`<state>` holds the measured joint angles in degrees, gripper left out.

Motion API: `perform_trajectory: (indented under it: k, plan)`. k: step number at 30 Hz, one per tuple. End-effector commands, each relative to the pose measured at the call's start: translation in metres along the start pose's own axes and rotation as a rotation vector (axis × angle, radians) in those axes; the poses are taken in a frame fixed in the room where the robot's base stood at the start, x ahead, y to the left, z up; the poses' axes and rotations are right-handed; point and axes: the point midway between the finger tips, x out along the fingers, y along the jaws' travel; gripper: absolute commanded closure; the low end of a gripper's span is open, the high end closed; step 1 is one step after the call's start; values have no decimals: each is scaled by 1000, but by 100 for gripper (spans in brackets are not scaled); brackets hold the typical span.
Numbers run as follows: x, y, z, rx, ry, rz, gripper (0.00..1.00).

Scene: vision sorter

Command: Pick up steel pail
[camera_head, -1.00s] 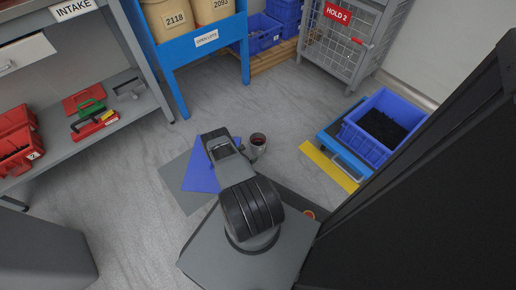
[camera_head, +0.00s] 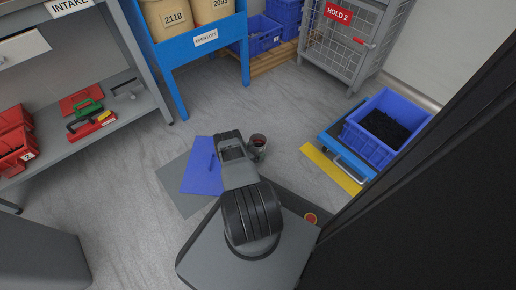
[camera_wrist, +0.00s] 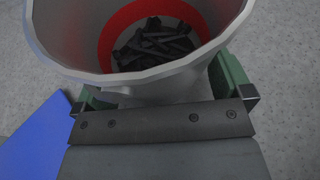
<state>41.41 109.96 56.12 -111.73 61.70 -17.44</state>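The rim hides part of the fingers, and contact with the pail is not clear. In the head view the fingertips are hidden behind the wrist.
A blue sheet (camera_head: 200,175) on a grey mat (camera_head: 175,190) lies left of my arm. A blue crate (camera_head: 408,143) of dark material sits at right beside a yellow floor strip (camera_head: 330,168). Shelving with red bins stands left; a blue rack (camera_head: 205,60) and mesh cage (camera_head: 340,42) stand behind.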

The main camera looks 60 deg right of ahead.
Motion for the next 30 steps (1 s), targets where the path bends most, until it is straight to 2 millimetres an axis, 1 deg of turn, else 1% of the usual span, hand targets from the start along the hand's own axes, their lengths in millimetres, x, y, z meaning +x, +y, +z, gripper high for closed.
perform_trajectory:
  k: [1,2,17,25,28,30]
  plan:
    - [0,0,0,0,0,0,8]
    - [0,0,0,0,0,0,11]
    - [-1,0,0,-1,1,1,58]
    - [-2,1,4,1,-2,1,60]
    - [-5,1,14,1,-3,1,60]
    - [-10,0,25,2,-3,1,60]
